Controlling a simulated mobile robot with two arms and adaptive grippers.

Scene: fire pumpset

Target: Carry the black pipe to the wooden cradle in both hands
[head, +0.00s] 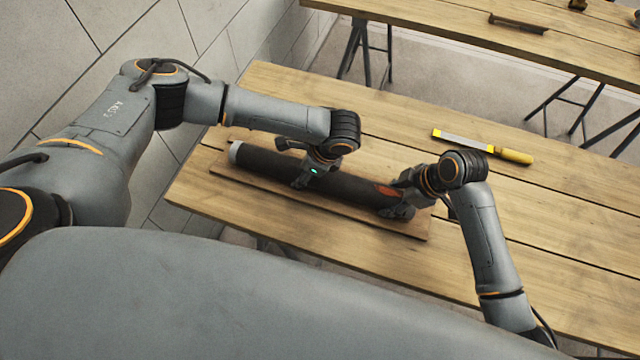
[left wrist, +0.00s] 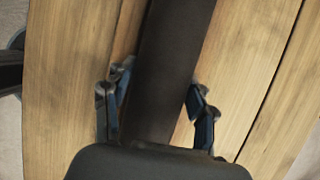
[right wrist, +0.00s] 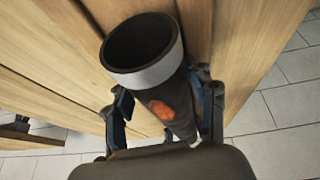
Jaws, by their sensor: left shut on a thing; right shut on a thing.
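The black pipe (head: 345,185) lies lengthwise over a flat wooden board on the near table, with a pale ring at its left end and an orange mark towards the right. I cannot tell whether it touches the board. My left gripper (head: 304,180) is shut on the pipe left of its middle; the left wrist view shows its fingers on either side of the pipe (left wrist: 170,70). My right gripper (head: 400,203) is shut on the pipe near its right end. The right wrist view shows the pipe's open, pale-ringed end (right wrist: 145,70). I cannot identify the wooden cradle for certain.
The flat board (head: 400,228) lies under the pipe. A yellow-handled tool (head: 515,156) lies behind the right gripper on the near table (head: 560,240). A second table (head: 440,25) stands behind, with a low brown piece (head: 518,23) on it. A tiled wall is left.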

